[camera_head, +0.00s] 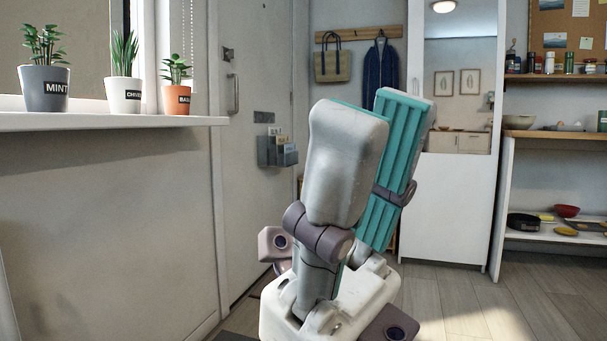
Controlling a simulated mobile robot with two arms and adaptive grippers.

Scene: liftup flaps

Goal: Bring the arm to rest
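My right gripper (378,102) stands upright in the lower middle of the head view, fingers pointing up. It has a white base, a grey-backed near finger and a far finger with a ribbed teal pad. The fingers are apart, with the far pad's inner face showing, and I see nothing held between them. The near finger hides part of the gap. The rest of the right arm does not show. My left gripper is not in view.
A white windowsill (120,121) with several potted herbs juts out at left. Behind the gripper are a door (252,70), a coat rack (358,34) and a tall mirror cabinet (448,210). Shelves (560,134) with dishes stand at right. The floor (500,310) at lower right is clear.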

